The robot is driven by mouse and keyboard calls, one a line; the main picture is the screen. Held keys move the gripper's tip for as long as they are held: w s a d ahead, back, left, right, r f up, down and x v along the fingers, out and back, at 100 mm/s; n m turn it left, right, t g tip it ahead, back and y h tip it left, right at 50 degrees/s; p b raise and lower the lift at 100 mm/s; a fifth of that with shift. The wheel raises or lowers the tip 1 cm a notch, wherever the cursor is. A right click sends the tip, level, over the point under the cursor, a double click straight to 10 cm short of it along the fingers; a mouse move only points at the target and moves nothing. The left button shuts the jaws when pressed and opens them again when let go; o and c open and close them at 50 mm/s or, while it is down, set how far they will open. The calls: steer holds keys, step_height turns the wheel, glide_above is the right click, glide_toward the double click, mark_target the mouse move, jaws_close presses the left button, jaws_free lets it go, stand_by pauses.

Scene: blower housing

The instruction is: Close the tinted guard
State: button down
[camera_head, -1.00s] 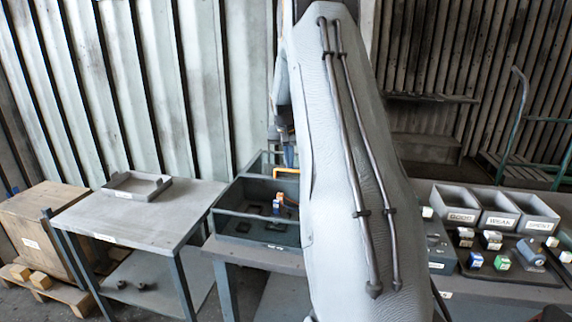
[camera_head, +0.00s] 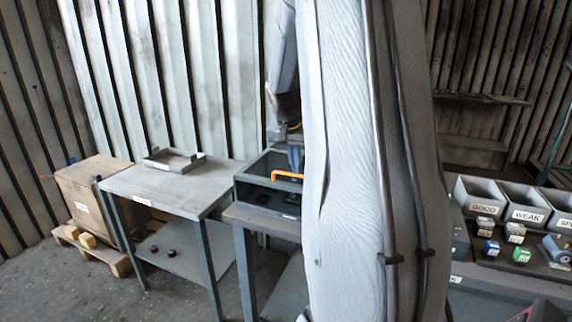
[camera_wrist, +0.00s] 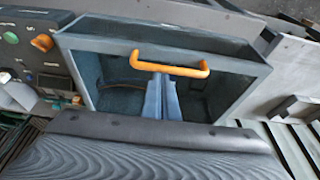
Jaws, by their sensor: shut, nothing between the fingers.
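The dark blower housing (camera_head: 258,203) stands on a grey bench, partly hidden behind my arm. Its tinted guard (camera_head: 258,170) appears lowered across the top, with the orange handle (camera_head: 286,176) toward the front; I cannot tell whether it sits fully flush. My gripper (camera_head: 296,163) is at the handle, its blue fingers together and empty. In the wrist view the handle (camera_wrist: 168,65) spans the guard, and the fingertips (camera_wrist: 160,78) are close beside its bar. Contact is not clear there. The housing interior shows dimly through the guard.
A grey table (camera_head: 135,187) with a shallow tray (camera_head: 174,161) stands left of the bench. A wooden crate (camera_head: 92,190) is beyond it. Bins labelled GOOD (camera_head: 480,197) and WEAK (camera_head: 525,205), with several small blocks, are at the right.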

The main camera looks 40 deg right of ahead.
steer(key=shift+s+a+f, duration=0.15)
steer(key=shift+s+a, duration=0.05)
stand_by(0.3)
steer(key=d, duration=0.1)
steer(key=w+d+r, duration=0.2)
steer(key=shift+w+d+p, duration=0.1)
steer(key=shift+d+p, duration=0.2)
steer(key=b+v, duration=0.2)
steer(key=v, duration=0.7)
steer(key=s+a+f+n+y, duration=0.1)
steer(key=a+f+n, duration=0.2)
steer(key=a+f, duration=0.55)
steer(key=s+a+f+n+y, duration=0.15)
steer(key=a+f+n, duration=0.25)
steer(key=a, duration=0.9)
steer(key=s+a+f+n+y, duration=0.1)
steer(key=s+a+f+n, duration=0.4)
steer(key=s+a+f, duration=0.3)
steer(key=s+a, duration=0.3)
steer(key=a, duration=0.3)
steer(key=shift+s+g, duration=0.3)
